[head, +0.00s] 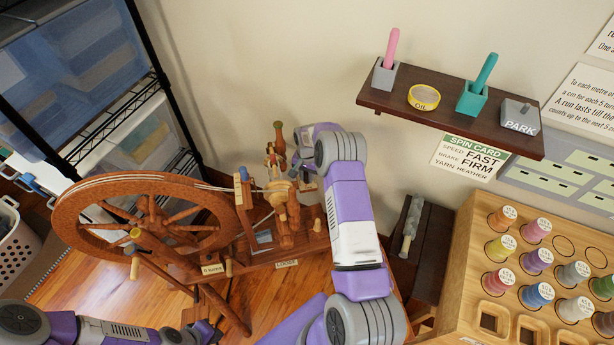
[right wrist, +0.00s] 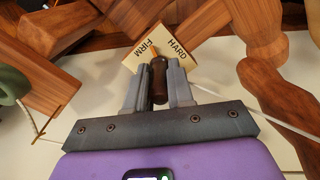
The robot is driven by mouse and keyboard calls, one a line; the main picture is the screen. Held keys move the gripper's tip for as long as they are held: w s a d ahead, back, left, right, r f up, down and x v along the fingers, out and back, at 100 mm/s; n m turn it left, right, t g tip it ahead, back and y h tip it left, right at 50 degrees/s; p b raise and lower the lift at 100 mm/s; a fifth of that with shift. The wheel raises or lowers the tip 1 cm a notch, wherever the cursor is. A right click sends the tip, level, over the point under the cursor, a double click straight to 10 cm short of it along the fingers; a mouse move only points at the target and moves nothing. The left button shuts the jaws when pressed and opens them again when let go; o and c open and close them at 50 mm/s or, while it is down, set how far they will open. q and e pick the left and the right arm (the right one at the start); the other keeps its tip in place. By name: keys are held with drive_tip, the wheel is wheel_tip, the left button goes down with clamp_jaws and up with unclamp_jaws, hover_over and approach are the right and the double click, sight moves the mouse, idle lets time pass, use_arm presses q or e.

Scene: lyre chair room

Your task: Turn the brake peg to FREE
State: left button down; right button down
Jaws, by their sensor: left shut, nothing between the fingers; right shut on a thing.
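The brake peg (right wrist: 159,82) is a dark brown peg in the right wrist view. My right gripper (right wrist: 158,75) is shut on it, one grey finger on each side. Just beyond it is a cream label (right wrist: 160,45) with the words FIRM and HARD; no FREE mark is visible. A small orange strip shows beside the left finger, near FIRM. In the head view my right gripper (head: 298,170) is at the upper part of the wooden spinning wheel (head: 145,218); the peg cannot be made out there. My left gripper (head: 205,331) is shut and empty, low at the left.
A dark shelf (head: 450,120) on the wall holds a yellow tin (head: 424,97) and peg holders. A spin card (head: 468,157) below it reads speed FAST, brake FIRM. A wooden spool rack (head: 460,265) stands at the right. A wire shelf (head: 115,130) stands at the left.

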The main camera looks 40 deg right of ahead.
drive_tip(key=n+b, duration=0.1)
drive_tip(key=n, duration=0.4)
drive_tip(key=shift+n+b, duration=0.35)
drive_tip(key=shift+n, duration=2.15)
drive_tip(key=c, duration=1)
unclamp_jaws()
wheel_tip(320, 180, up, 8)
drive_tip(key=shift+f+p, duration=0.15)
drive_tip(key=shift+p, duration=1)
